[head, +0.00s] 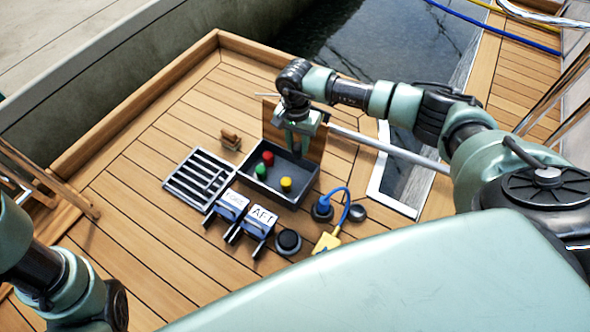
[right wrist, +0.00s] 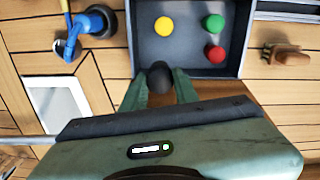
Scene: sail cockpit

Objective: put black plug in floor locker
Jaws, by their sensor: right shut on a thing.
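My right gripper (head: 299,148) is shut on the black plug (right wrist: 158,76), a dark round knob between its fingertips in the right wrist view. The fingers point down over the lid side of the open floor locker (head: 262,193), with the plug at the locker's edge in the right wrist view (right wrist: 238,40). In the head view I cannot make out the plug. A red plug (head: 268,157), a green plug (head: 261,171) and a yellow plug (head: 286,184) lie in the locker, apart from the black one. My left gripper is out of the frame; only its arm shows.
The wooden lid (head: 316,142) stands open behind the locker. A slatted grate (head: 199,179), FORE and AFT labelled blocks (head: 260,217), a black round fitting (head: 288,242) and a blue cable (head: 346,202) surround it. A wooden cleat-like piece (head: 230,139) sits behind left.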

